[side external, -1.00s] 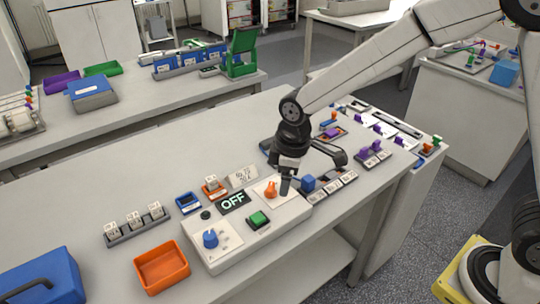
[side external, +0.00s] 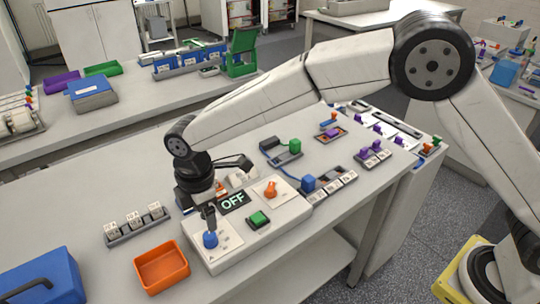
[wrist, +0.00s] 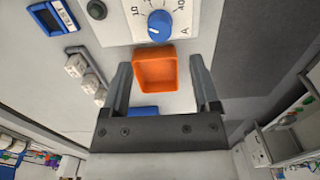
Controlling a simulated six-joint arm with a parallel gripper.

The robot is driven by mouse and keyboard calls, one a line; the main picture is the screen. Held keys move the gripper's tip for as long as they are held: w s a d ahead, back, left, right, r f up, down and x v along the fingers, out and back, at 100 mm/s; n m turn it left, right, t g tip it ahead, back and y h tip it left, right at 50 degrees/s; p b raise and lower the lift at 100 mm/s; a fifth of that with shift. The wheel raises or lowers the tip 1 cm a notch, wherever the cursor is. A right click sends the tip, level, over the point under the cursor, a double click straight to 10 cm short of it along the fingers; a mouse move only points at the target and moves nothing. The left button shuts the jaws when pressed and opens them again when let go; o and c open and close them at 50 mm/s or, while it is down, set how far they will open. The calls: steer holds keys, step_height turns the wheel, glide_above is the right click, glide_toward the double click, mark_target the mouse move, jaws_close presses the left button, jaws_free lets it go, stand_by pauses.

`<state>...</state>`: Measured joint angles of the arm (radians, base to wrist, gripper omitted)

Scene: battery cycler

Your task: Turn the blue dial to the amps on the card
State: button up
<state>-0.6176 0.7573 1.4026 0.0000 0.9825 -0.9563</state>
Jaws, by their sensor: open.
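The blue dial (side external: 210,240) sits on a white scale plate at the near left of the cycler box (side external: 278,230). It also shows in the wrist view (wrist: 160,25), with an "A" beside it and scale figures around it. My gripper (side external: 209,216) is over the dial, pointing down, very close to it in the side view; contact cannot be told. In the wrist view my gripper (wrist: 159,66) is open, with nothing between its fingers and the dial beyond the tips. A white card (side external: 240,177) behind the box is partly hidden by my wrist; its writing is unreadable.
An orange tray (side external: 162,267) stands close on the left. A rack of white blocks (side external: 136,228) is behind the tray.

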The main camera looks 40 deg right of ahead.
mark_target(209, 235)
steer(key=shift+f, duration=3.9)
jaws_close()
steer(key=shift+m, duration=0.4)
steer(key=m, duration=0.3)
steer(key=shift+m, duration=2)
